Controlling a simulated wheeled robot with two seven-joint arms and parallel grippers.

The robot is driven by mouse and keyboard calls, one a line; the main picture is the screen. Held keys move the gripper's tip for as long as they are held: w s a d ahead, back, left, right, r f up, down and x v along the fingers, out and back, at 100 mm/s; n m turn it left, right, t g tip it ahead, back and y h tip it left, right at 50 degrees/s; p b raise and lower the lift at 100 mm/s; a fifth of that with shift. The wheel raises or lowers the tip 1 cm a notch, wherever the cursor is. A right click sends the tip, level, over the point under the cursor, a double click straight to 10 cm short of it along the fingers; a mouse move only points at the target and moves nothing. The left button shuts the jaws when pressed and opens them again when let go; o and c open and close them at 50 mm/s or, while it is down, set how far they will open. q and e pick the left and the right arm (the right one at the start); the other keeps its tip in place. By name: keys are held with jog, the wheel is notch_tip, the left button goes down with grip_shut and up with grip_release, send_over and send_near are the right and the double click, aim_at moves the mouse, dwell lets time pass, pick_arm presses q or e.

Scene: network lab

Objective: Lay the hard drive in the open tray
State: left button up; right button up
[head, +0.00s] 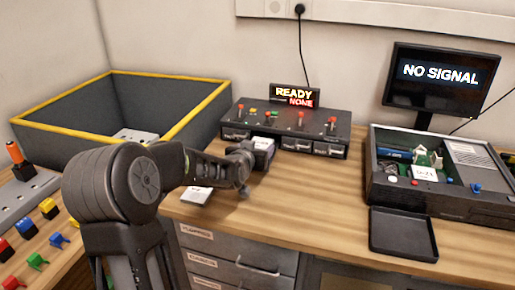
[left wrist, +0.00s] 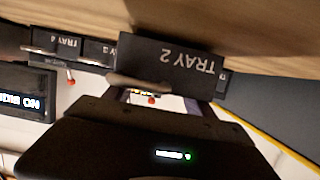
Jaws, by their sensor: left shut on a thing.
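The dark drive dock (head: 287,128) stands against the wall. Its tray 2 (left wrist: 170,68) is pulled out, its labelled front close to the camera in the left wrist view. A white-topped area (head: 263,144) shows at this tray in the head view; I cannot tell whether it is a drive. My left gripper (head: 247,150) is at the tray's front, shut, apparently on its grey handle (left wrist: 140,82). A flat piece with a white label (head: 196,195), possibly the hard drive, lies on the bench in front of the dock, near my left arm. My right gripper is not in view.
A yellow-rimmed grey bin (head: 60,127) stands at the left. An open computer case (head: 440,200) and a flat black tray (head: 403,236) are at the right, below a monitor (head: 440,80). Bench space between the dock and the case is clear.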

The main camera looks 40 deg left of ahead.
pick_arm(q)
jog(key=shift+s+a+f+b, duration=0.15)
jog(key=shift+f+b, duration=0.15)
jog(key=shift+f, duration=0.15)
jog(key=shift+s+f+b, duration=0.15)
jog(key=shift+f+b, duration=0.15)
jog(key=shift+f, duration=0.1)
dwell(0.6)
dwell(0.5)
jog(key=o, duration=1.3)
jog(key=shift+o, duration=0.2)
jog(key=shift+w+r+p, duration=0.15)
jog(key=shift+r+p, duration=0.65)
jog(key=shift+r, duration=0.3)
jog(key=shift+w+r+p, duration=0.1)
jog(key=shift+r+p, duration=1.85)
jog(key=shift+r, duration=1.3)
